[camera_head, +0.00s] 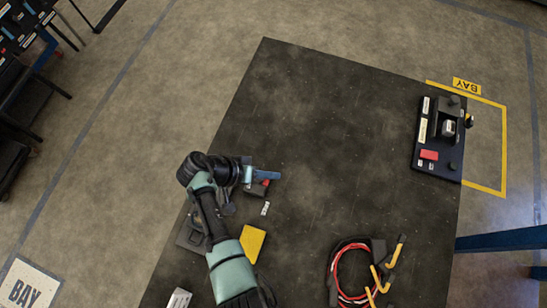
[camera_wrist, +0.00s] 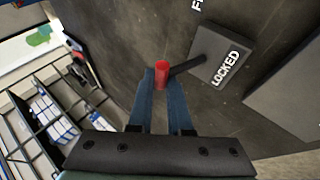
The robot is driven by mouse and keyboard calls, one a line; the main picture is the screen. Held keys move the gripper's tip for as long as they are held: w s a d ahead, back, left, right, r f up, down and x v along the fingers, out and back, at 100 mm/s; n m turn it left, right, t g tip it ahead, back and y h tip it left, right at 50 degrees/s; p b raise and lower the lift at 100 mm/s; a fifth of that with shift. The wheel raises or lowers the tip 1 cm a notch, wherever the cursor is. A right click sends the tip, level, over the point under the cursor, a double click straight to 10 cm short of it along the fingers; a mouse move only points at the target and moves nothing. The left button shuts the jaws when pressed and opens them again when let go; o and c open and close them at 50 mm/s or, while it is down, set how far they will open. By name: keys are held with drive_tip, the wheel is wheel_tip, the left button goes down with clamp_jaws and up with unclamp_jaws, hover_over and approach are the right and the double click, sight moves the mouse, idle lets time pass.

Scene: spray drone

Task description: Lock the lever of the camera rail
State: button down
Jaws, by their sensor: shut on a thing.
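The lever shows in the wrist view as a dark rod (camera_wrist: 185,67) with an upright red grip (camera_wrist: 162,70) at its end. My gripper (camera_wrist: 161,80) has its two blue fingers shut on the red grip. The rod runs right from the grip to the edge of a dark plate marked LOCKED (camera_wrist: 225,67). Another label starting with F (camera_wrist: 196,5) is cut off at the top. In the head view my gripper (camera_head: 268,175) is at the left part of the table, and the rail is largely hidden by my arm. A red part (camera_head: 265,183) shows beside the fingers.
A yellow piece (camera_head: 252,243) and a small white tag (camera_head: 265,208) lie near my arm on the dark table (camera_head: 300,110). Red and black cables (camera_head: 350,270) lie at the lower right. A black panel (camera_head: 440,140) stands at the right. The table's middle is clear.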

drive_tip(key=h+b, duration=0.1)
drive_tip(key=a+h+b, duration=0.1)
drive_tip(key=b, duration=0.1)
drive_tip(key=h+b, duration=0.1)
drive_tip(key=shift+w+a+f+n+b, duration=0.2)
drive_tip(key=shift+a+n+b, duration=0.1)
drive_tip(key=shift+n+b, duration=0.1)
drive_tip(key=shift+a+r+g+h+b, duration=0.2)
drive_tip(key=shift+g+h+b, duration=0.15)
drive_tip(key=shift+b, duration=0.2)
drive_tip(key=c, duration=0.8)
unclamp_jaws()
drive_tip(key=shift+c, duration=0.2)
drive_tip(key=shift+r, duration=0.1)
drive_tip(key=shift+a, duration=0.1)
drive_tip(key=shift+a+r, duration=0.25)
drive_tip(key=shift+a, duration=0.1)
drive_tip(key=p+v, duration=0.1)
drive_tip(key=v, duration=1.1)
